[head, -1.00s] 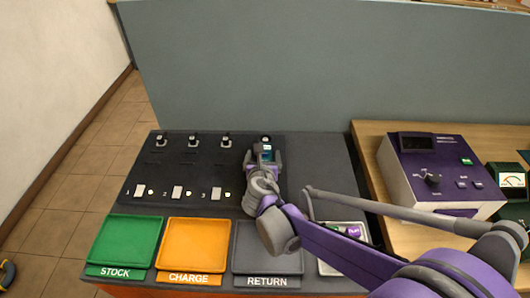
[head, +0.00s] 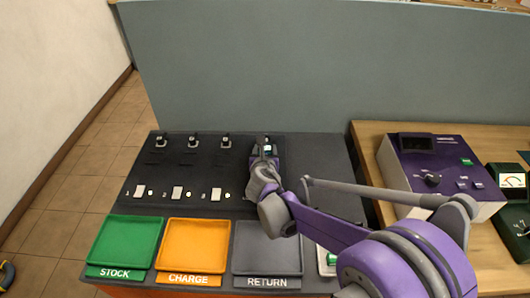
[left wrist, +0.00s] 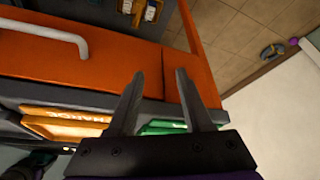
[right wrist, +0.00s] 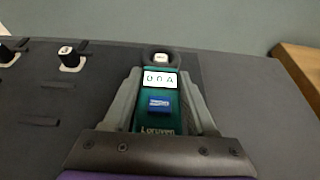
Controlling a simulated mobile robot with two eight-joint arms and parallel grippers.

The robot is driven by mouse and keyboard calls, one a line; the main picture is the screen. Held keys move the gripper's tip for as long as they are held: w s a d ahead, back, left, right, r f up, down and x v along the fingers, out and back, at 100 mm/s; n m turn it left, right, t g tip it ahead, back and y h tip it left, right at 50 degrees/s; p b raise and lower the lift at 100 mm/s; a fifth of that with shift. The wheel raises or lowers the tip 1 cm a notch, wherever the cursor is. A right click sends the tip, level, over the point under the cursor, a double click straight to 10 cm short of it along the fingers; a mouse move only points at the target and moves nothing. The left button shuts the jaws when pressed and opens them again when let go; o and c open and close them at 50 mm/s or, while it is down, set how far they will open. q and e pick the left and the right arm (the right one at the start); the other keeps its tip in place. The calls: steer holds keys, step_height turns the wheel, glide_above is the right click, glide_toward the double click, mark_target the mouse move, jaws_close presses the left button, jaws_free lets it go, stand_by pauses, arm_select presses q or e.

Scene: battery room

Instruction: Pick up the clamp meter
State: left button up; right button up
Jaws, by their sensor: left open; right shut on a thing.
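In the head view my right gripper (head: 265,160) and the meter's display (head: 267,148) are at the right end of the dark panel. I cannot tell whether the meter touches the panel. My left gripper (left wrist: 160,73) is open and empty, near the bench's orange front.
Green STOCK (head: 131,218), orange CHARGE (head: 199,222) and grey RETURN (head: 268,222) trays line the bench front. Small posts (head: 194,141) stand along the panel's back. A purple-topped instrument (head: 455,160) is on the wooden table to the right. A grey-green wall closes the back.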

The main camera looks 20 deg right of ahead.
jaws_close()
